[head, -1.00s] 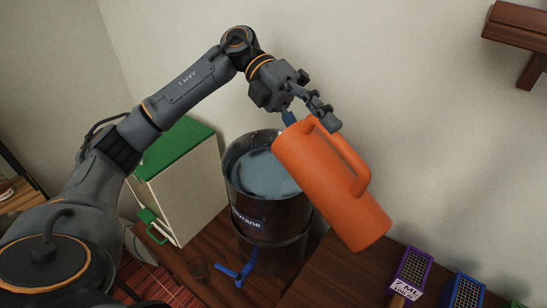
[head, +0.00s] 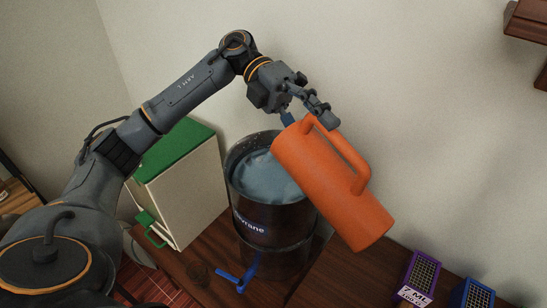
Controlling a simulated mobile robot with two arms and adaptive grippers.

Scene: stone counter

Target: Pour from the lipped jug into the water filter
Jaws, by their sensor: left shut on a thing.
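The orange lipped jug (head: 322,180) is tilted in the air, its upper end up and left over the right rim of the water filter. My left gripper (head: 305,108) is shut on the jug near its top, where the handle joins. The water filter (head: 268,218) is a dark, open-topped cylinder with a blue tap. Bluish water shows inside it, below the rim. The jug hides part of the filter's right side. I cannot see a stream between jug and filter. My right gripper is not in view.
A white box with a green lid (head: 180,185) stands left of the filter. A purple-framed rack (head: 420,278) and a blue-framed rack (head: 472,296) stand at the lower right. A brown wall shelf (head: 527,25) is at the upper right. The wooden surface between filter and racks is clear.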

